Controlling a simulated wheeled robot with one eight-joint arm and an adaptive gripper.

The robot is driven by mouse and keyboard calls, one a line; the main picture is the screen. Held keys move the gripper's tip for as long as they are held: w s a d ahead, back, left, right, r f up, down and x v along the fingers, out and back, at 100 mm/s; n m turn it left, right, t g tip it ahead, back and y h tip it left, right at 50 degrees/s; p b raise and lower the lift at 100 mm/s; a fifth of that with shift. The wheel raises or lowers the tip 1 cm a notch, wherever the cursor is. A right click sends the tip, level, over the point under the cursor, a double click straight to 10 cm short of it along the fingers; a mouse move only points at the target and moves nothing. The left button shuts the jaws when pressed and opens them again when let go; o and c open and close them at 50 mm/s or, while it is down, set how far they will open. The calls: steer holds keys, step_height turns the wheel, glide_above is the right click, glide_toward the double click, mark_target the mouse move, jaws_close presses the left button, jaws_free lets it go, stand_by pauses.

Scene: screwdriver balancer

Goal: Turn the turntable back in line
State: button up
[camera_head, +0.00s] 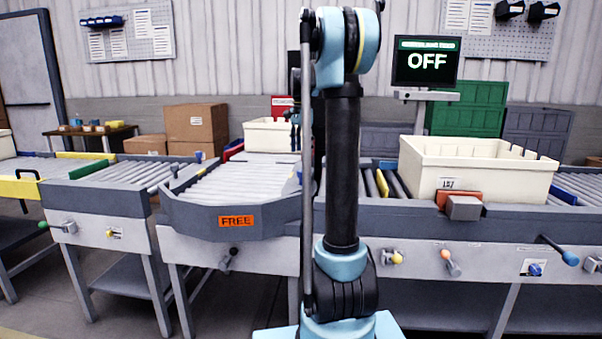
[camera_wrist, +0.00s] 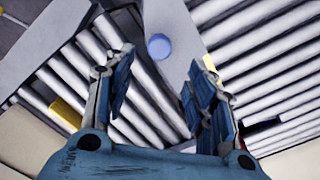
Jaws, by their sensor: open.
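The turntable (camera_head: 237,185) is a bed of pale rollers with a grey angled front apron, left of my arm in the head view. An orange FREE label (camera_head: 236,222) is on its front. Its rollers sit at a slant to the conveyor beside it. In the wrist view, my gripper (camera_wrist: 158,75) is open and empty, its two blue-padded fingers spread above rollers. A round blue knob (camera_wrist: 159,47) on a grey plate shows just beyond the gap between the fingertips. I cannot tell whether a finger touches anything. My arm hides the turntable's right edge in the head view.
A cream bin (camera_head: 478,170) sits on the right conveyor behind an orange-faced stop (camera_head: 460,203). Another cream bin (camera_head: 268,135) stands behind the turntable. A screen (camera_head: 426,62) reads OFF. A roller conveyor (camera_head: 125,180) adjoins on the left. Levers and knobs line the front panels.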

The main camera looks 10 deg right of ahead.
mark_target(302, 170)
step_height(302, 170, down, 10)
steer(key=shift+r, duration=0.15)
stand_by(0.4)
jaws_close()
